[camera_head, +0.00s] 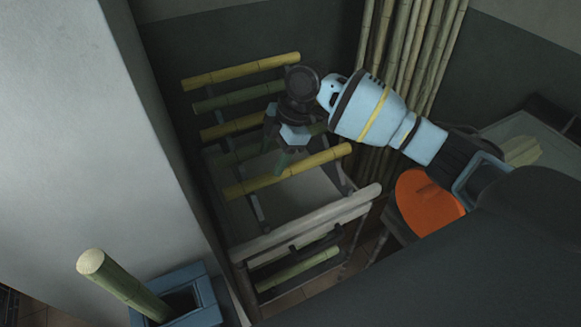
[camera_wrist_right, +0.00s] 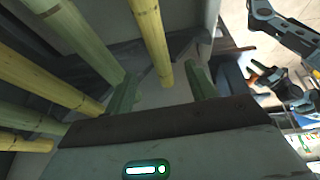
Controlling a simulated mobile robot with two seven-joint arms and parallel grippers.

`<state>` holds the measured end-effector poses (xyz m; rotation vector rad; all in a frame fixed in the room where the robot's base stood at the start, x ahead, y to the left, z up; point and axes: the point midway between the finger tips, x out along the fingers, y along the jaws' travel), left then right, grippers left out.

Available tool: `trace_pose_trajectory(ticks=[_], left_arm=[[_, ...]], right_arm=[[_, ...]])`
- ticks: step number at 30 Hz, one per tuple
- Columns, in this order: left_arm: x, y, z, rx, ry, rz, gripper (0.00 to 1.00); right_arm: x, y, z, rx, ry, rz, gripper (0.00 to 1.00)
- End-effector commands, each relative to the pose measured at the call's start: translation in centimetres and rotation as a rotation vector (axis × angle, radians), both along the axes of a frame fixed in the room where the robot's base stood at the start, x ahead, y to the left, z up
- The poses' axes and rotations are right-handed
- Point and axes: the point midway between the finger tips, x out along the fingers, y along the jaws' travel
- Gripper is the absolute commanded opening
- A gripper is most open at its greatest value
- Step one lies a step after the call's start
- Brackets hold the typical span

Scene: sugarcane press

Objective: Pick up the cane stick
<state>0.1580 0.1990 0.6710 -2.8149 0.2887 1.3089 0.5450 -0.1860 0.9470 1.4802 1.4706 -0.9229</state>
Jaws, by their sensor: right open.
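Several cane sticks lie across a slanted rack, alternating yellow and green. The front yellow stick (camera_head: 330,156) is the lowest of this row, with a green stick (camera_head: 230,158) just behind it. My right gripper (camera_head: 277,145) is open and empty above these two sticks. In the right wrist view the yellow stick (camera_wrist_right: 150,38) runs between its two greenish fingers (camera_wrist_right: 161,88), apart from both; how far below them I cannot tell. A thicker pale green cane (camera_head: 125,287) stands tilted in a blue box. My left gripper does not show in the head view.
The blue box (camera_head: 205,297) stands at the bottom left beside a pale wall (camera_head: 75,130). Tall canes (camera_head: 410,45) lean on the back wall. An orange seat (camera_head: 425,203) is right of the rack. Pale bars (camera_head: 310,225) cross the rack's front.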

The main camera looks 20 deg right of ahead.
Motion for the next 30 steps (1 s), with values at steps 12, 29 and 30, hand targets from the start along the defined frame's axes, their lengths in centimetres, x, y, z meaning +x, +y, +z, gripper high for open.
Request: trace_pose_trajectory(ticks=[12, 29, 30], left_arm=[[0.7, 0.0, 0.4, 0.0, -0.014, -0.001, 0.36], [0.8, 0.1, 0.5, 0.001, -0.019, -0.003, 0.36], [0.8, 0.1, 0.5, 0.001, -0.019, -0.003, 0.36]], right_arm=[[0.1, 0.9, -2.8, 0.0, 0.002, 0.001, 0.56], [0.2, 2.1, -6.5, 0.0, 0.0, 0.0, 0.56], [0.2, 2.1, -6.5, 0.0, 0.0, 0.0, 0.53]])
